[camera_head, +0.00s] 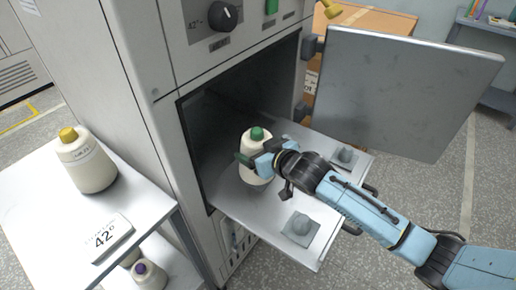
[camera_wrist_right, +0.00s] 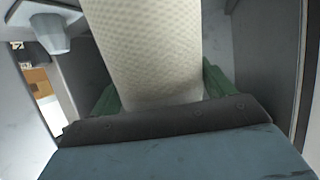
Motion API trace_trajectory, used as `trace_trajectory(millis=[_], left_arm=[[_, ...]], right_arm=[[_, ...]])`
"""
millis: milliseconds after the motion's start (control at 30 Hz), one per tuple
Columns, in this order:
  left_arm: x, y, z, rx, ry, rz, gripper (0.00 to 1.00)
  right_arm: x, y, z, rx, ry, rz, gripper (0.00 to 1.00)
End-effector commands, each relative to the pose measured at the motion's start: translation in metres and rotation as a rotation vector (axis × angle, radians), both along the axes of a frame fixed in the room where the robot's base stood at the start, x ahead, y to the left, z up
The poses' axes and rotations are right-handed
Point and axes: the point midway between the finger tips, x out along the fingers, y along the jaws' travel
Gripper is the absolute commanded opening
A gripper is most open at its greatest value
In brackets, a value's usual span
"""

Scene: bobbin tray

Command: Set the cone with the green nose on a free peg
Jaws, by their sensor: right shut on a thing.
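The cone with the green nose (camera_head: 257,133) is cream-coloured and stands about upright over the inner left part of the pulled-out tray (camera_head: 258,210), at the cabinet opening. My right gripper (camera_head: 255,160) is shut around its body. In the right wrist view the cone's textured winding (camera_wrist_right: 150,50) fills the middle between the green fingers of the gripper (camera_wrist_right: 160,95). The cone's base is partly hidden, and I cannot tell whether it touches the tray or a peg. My left gripper is not in view.
The open cabinet door (camera_head: 405,90) stands behind my right arm. A side table (camera_head: 40,200) at the left carries a yellow-nosed cone (camera_head: 88,165) and a "42" card (camera_head: 103,238). A purple-nosed cone (camera_head: 148,274) is on its lower shelf.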

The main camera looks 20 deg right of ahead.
Motion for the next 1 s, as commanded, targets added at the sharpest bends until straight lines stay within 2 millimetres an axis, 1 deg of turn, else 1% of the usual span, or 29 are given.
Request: trace_trajectory(millis=[33,133,233,333,367,400,500,733,933,1000], left_arm=[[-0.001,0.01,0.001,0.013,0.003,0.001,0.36],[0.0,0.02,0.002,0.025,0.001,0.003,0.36],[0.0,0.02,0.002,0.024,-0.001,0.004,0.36],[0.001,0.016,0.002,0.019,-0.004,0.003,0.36],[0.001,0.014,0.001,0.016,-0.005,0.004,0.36],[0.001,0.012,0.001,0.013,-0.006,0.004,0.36],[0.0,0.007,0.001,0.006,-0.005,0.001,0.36],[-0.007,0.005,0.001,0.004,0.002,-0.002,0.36],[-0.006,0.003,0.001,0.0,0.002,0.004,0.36],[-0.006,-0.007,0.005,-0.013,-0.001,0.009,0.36]], right_arm=[[0.0,0.001,0.002,0.003,-0.003,0.001,0.48],[0.0,0.001,0.002,0.003,-0.003,0.002,0.48],[0.0,0.001,0.002,0.004,-0.003,0.002,0.48],[0.0,0.002,0.001,0.005,-0.003,0.003,0.48],[0.0,0.002,0.001,0.005,-0.003,0.003,0.84],[0.0,0.002,0.001,0.005,-0.003,0.003,0.89],[0.0,0.001,0.001,0.004,-0.002,0.002,1.0],[-0.001,0.001,-0.001,0.001,0.002,0.001,1.0],[0.0,0.001,-0.001,0.001,0.001,0.001,1.0],[-0.015,-0.004,0.005,0.001,0.004,0.002,1.0]])
